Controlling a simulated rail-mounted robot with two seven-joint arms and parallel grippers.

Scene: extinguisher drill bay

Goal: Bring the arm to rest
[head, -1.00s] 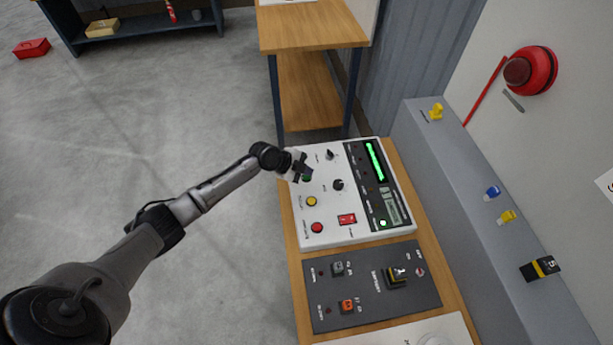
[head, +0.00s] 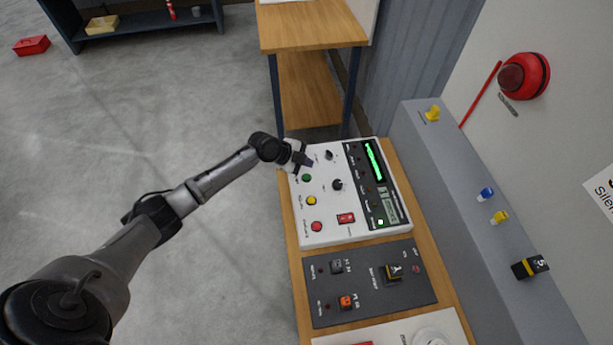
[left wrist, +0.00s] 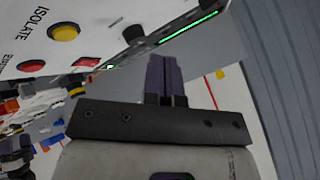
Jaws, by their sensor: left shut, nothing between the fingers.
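My left arm comes in from the left in the head view. My left gripper (head: 305,160) is shut and empty, over the far left corner of the white control panel (head: 323,232). The green button (head: 306,178) shows just below the fingers, apart from them in the picture. In the left wrist view the shut fingers (left wrist: 166,78) point away from the camera, with the panel's white face (left wrist: 85,25) at upper left. My right gripper is not in view.
A dark grey switch panel (head: 358,302) lies nearer on the wooden bench. A grey ledge (head: 455,190) with yellow and blue fittings runs along the right. A wooden table (head: 310,28) stands beyond. Open floor lies left.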

